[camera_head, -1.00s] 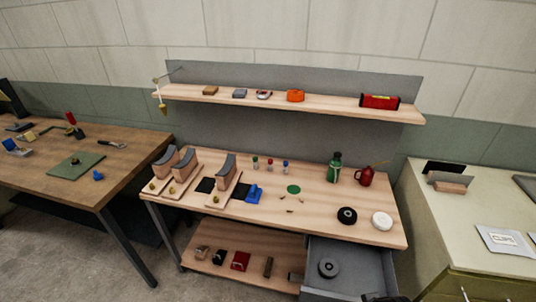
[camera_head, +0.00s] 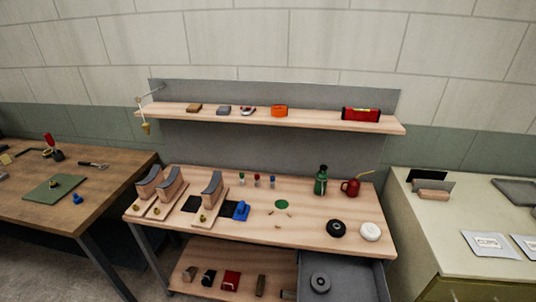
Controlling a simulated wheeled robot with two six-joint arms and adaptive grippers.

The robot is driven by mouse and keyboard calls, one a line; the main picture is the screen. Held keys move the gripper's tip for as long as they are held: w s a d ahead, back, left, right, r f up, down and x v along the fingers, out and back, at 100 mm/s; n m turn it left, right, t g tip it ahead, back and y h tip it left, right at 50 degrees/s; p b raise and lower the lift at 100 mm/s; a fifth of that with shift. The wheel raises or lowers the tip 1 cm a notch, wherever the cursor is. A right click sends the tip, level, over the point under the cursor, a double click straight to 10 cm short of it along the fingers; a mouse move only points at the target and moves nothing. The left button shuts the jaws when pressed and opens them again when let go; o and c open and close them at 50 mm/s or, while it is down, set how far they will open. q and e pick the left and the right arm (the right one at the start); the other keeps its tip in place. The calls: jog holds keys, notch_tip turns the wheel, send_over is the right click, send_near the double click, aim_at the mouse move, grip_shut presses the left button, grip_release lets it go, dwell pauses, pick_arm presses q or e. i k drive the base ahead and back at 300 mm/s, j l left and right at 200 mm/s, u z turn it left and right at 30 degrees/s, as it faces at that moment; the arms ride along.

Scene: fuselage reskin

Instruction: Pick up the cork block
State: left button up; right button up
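A small brown block (camera_head: 194,107) that looks like cork lies at the left end of the upper wooden shelf (camera_head: 300,118). A tan block (camera_head: 190,273) lies at the left of the lower shelf. It is too small to tell its material. Neither of my grippers is in view, and nothing is seen touching either block.
Beside the brown block are a grey block (camera_head: 224,110), an orange item (camera_head: 279,111) and a red level (camera_head: 361,114). The workbench (camera_head: 310,226) below carries curved-top stands, a green bottle (camera_head: 320,181) and a red oil can (camera_head: 350,187). A grey drawer (camera_head: 350,276) stands open.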

aim_at(193, 108)
jog(key=i+j+u, duration=0.15)
jog(key=j, duration=0.35)
jog(key=i+j+u, duration=0.15)
jog(key=j, duration=0.3)
jog(key=i+j+u, duration=0.15)
jog(key=i+j, duration=0.2)
jog(key=i+j+u, duration=0.15)
jog(key=i+j, duration=0.15)
jog(key=j, duration=0.2)
